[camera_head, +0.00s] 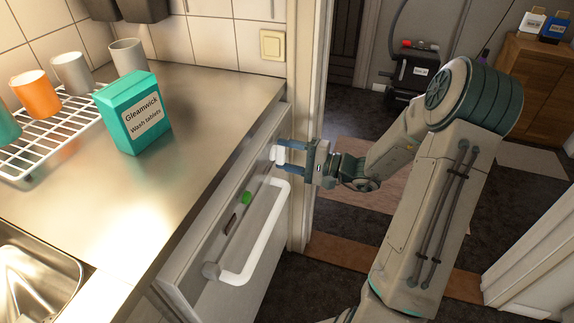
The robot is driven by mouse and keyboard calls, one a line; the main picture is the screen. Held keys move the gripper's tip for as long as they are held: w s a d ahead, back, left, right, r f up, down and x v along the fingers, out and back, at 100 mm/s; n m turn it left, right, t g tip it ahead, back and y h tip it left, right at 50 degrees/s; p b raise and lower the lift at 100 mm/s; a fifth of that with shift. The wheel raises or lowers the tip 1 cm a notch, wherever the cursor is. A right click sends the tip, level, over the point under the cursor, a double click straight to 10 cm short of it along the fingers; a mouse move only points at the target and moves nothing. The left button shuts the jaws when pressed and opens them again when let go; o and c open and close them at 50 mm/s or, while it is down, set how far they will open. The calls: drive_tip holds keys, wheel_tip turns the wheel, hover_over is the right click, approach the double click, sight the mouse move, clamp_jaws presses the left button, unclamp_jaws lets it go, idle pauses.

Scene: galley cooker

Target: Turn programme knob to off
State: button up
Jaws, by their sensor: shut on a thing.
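The programme knob (277,153) is a small white knob on the upper right of the white appliance front under the counter. My gripper (285,160) reaches it from the right, with its two blue-grey fingers shut on the knob from above and below. The knob's marking and pointer are too small to read. The appliance front (213,267) carries a white bar handle (262,262), a green button (246,198) and a dark narrow slot (230,223), all to the left of or below my gripper.
The steel counter (205,130) overhangs the panel. On it stand a teal wash tablets box (134,112) and a white rack (60,133) with several cups. A door frame (305,110) rises close behind my gripper. Open floor lies to the right.

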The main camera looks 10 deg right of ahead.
drive_tip(key=shift+n+b, duration=1.1)
drive_tip(key=shift+b, duration=0.1)
drive_tip(key=shift+r, duration=0.1)
drive_tip(key=o, duration=1)
drive_tip(key=p+v, duration=0.1)
drive_tip(key=v, duration=1.3)
drive_tip(key=shift+w, duration=0.1)
drive_tip(key=shift+a, duration=0.1)
